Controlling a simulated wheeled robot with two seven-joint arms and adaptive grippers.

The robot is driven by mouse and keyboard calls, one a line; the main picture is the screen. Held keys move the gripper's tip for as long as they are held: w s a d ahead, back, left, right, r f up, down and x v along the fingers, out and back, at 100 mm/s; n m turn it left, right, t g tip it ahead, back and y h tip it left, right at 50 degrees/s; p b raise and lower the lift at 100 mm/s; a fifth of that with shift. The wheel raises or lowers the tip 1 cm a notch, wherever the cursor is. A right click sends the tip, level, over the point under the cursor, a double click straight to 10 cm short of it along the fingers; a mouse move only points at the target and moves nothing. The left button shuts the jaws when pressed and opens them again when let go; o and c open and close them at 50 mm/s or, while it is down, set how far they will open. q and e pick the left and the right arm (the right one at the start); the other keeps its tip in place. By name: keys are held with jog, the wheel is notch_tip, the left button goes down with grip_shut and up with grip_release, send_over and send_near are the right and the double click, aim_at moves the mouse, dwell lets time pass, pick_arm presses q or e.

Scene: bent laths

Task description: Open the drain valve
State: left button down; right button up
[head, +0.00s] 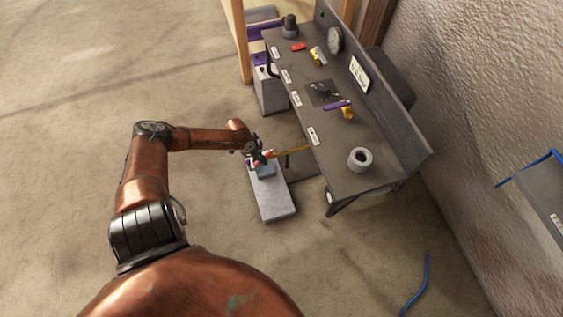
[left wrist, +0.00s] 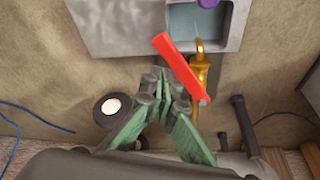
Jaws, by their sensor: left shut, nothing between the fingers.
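The drain valve shows in the left wrist view as a brass tap (left wrist: 199,66) with a long flat red lever (left wrist: 181,68) lying slantwise over it. In the head view the gripper (head: 261,158) is at the valve. A grey tray (left wrist: 106,28) with a pale blue basin lies beyond the tap. My right gripper is out of view.
The dark workbench (head: 340,153) carries a white roll (head: 360,159), a gauge (head: 336,40) and small yellow, red and purple items. A grey cabinet (head: 270,92) stands by it. A blue hose (head: 419,285) lies on the floor. The floor at the left is clear.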

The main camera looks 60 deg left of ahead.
pick_arm(q)
jog(key=shift+s+a, duration=0.45)
jog(key=shift+a, duration=0.4)
jog(key=shift+s+a+b, duration=0.1)
jog(key=shift+a+b, duration=0.3)
jog(key=shift+a, duration=0.8)
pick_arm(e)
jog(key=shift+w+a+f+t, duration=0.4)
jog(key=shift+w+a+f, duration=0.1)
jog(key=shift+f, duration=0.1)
pick_arm(q)
jog(key=shift+a, duration=0.1)
